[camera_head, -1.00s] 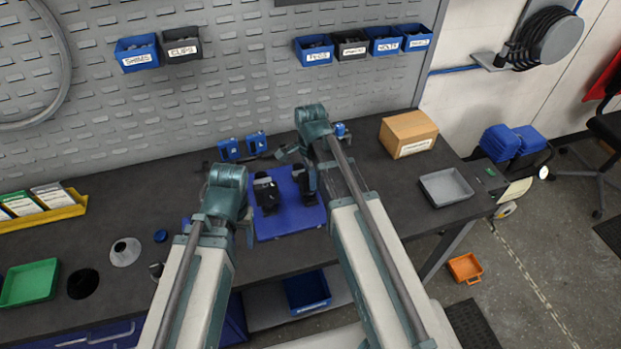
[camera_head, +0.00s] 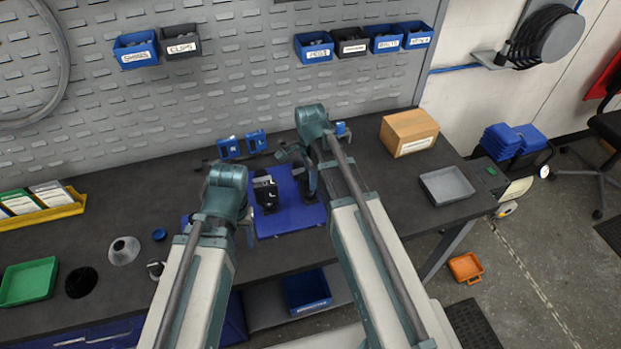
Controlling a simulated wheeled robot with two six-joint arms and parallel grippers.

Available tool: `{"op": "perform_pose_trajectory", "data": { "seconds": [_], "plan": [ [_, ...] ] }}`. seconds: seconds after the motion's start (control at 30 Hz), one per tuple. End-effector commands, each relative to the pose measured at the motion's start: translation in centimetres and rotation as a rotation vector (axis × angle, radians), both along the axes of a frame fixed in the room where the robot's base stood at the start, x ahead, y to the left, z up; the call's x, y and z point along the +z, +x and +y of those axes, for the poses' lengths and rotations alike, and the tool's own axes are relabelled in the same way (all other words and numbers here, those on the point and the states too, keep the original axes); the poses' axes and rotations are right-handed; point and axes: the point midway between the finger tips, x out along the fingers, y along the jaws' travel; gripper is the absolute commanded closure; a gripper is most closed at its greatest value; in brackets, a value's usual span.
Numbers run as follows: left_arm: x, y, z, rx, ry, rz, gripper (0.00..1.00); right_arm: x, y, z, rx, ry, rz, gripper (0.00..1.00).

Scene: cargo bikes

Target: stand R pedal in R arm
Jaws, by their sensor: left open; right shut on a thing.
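A blue mat (camera_head: 275,226) lies on the dark bench between my arms. A black upright part marked L (camera_head: 265,193) stands on its left side. Another dark upright part (camera_head: 309,185) stands on its right side, partly hidden by my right arm. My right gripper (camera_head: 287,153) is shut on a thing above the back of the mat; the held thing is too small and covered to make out. My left gripper (camera_head: 248,228) is open beside the mat's left edge, mostly hidden behind its own wrist. I cannot tell the R pedal from the R arm here.
A cardboard box (camera_head: 408,132) and a grey tray (camera_head: 446,186) stand to the right. Bench between mat and grey tray is clear.

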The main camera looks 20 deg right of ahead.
Motion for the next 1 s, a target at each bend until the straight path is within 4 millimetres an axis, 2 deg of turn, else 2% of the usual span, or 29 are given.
{"op": "perform_pose_trajectory", "data": {
  "seconds": [0.37, 0.4, 0.57, 1.0],
  "plan": [
    [-0.18, 0.00, 0.00, 0.000, 0.000, 0.000, 0.38, -0.18, -0.01, 0.00, 0.000, 0.000, 0.000, 1.00],
    [-0.18, 0.00, 0.00, 0.000, 0.000, 0.000, 0.38, -0.18, -0.01, 0.00, 0.000, 0.000, 0.000, 0.66],
    [-0.18, 0.00, 0.01, 0.000, 0.000, 0.000, 0.38, -0.18, 0.00, 0.00, 0.000, 0.000, 0.000, 0.38],
    [0.26, 0.00, 0.01, 0.000, 0.000, 0.000, 0.38, 0.27, 0.00, 0.00, 0.000, 0.000, 0.000, 0.38]
  ]
}}
